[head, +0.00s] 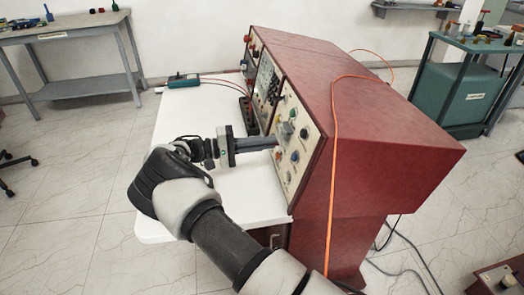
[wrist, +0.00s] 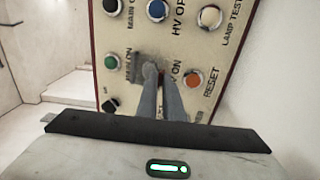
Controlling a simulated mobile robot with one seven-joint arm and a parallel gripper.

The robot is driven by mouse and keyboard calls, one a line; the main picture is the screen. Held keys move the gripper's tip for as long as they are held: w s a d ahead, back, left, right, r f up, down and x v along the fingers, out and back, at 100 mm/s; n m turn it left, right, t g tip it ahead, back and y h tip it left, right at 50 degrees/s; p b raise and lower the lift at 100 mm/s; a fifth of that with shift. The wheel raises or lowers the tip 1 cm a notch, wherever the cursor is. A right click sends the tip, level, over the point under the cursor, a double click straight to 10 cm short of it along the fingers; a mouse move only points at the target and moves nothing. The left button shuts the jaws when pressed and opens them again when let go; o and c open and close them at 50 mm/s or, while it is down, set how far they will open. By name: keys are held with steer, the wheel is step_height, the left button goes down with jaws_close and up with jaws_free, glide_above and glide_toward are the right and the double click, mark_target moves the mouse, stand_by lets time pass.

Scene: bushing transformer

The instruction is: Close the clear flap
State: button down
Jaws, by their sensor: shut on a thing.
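The red console's cream control panel (head: 299,150) faces left in the head view, and its lower part fills the middle of the wrist view (wrist: 125,40). My gripper (head: 274,143) reaches straight to this panel, and in the wrist view its two grey fingers (wrist: 162,72) are close together at the button between the MAIN ON and HV ON labels. They are shut on the clear flap (wrist: 149,68), which shows only as a blurred greyish patch at the fingertips. The fingers hide most of it and the button, so I cannot tell its exact angle.
A green button (wrist: 112,62), an orange RESET button (wrist: 193,79) and a black knob (wrist: 110,104) surround the fingertips. An orange cable (head: 333,150) hangs over the console.

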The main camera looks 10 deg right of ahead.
steer(key=shift+d+f+h+b, duration=0.25)
steer(key=shift+f+h+b, duration=0.05)
steer(key=shift+h+b, duration=0.4)
steer(key=shift+d+f+h+b, duration=0.3)
steer(key=shift+h+b, duration=0.3)
steer(key=shift+b, duration=0.2)
steer(key=shift+d, duration=0.25)
steer(key=c, duration=1.9)
jaws_free()
steer(key=shift+d, duration=0.1)
steer(key=shift+r, duration=0.15)
